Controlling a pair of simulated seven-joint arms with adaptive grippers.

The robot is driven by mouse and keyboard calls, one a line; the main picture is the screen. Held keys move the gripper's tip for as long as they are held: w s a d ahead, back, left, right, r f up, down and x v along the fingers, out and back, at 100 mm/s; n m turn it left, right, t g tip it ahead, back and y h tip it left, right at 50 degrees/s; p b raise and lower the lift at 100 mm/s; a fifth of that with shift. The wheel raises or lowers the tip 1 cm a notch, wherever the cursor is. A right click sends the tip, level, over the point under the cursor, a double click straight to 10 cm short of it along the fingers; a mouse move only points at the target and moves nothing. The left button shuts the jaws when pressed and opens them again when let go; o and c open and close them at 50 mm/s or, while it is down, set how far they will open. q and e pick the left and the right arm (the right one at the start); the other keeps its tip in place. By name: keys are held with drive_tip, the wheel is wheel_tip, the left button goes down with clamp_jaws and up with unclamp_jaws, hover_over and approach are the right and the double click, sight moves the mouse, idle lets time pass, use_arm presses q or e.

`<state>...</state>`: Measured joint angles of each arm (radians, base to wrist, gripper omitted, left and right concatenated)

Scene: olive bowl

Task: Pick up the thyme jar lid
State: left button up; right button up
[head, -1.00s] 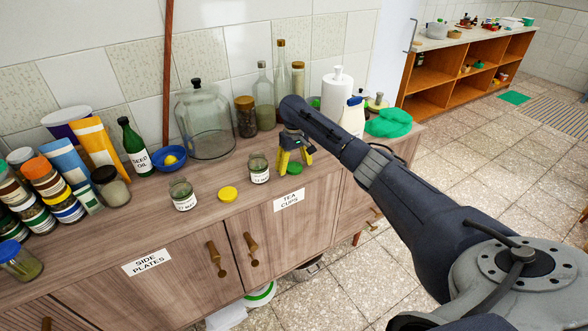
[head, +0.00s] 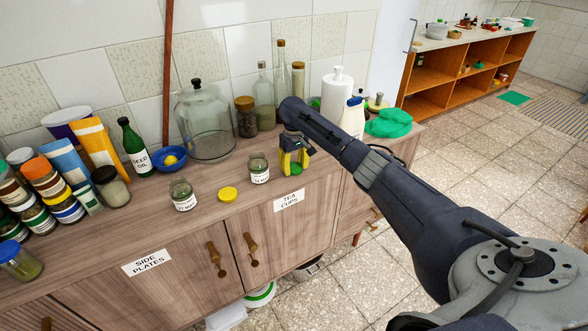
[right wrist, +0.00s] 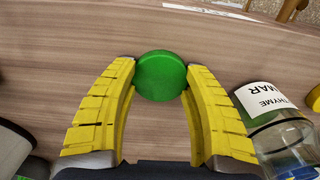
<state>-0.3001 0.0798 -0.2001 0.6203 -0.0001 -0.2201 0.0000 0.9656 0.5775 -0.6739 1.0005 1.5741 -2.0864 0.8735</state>
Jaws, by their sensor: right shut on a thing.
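A round green lid (right wrist: 160,72) lies on the wooden counter between the yellow fingers of my right gripper (right wrist: 160,84). Both fingertips touch its sides, and the gripper is shut on it. In the head view the green lid (head: 296,168) shows small between the fingers of my right gripper (head: 294,171). The open glass jar labelled THYME (right wrist: 278,122) stands just beside the right finger in the wrist view; in the head view this jar (head: 259,168) is left of the gripper. My left gripper is not in view.
A yellow lid (head: 228,194) and a second open jar (head: 182,195) sit further left on the counter. Bottles and a large glass jar (head: 207,125) stand behind. A green cloth-like item (head: 388,123) lies to the right. The counter's front edge is close to the gripper.

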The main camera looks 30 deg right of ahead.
sight(294, 167)
wheel_tip(294, 167, up, 18)
drive_tip(key=w+a+f, duration=0.2)
drive_tip(key=a, duration=1.1)
drive_tip(key=shift+w+m, duration=0.4)
drive_tip(key=shift+f, duration=2.55)
drive_tip(key=shift+f, duration=0.85)
idle(1.3)
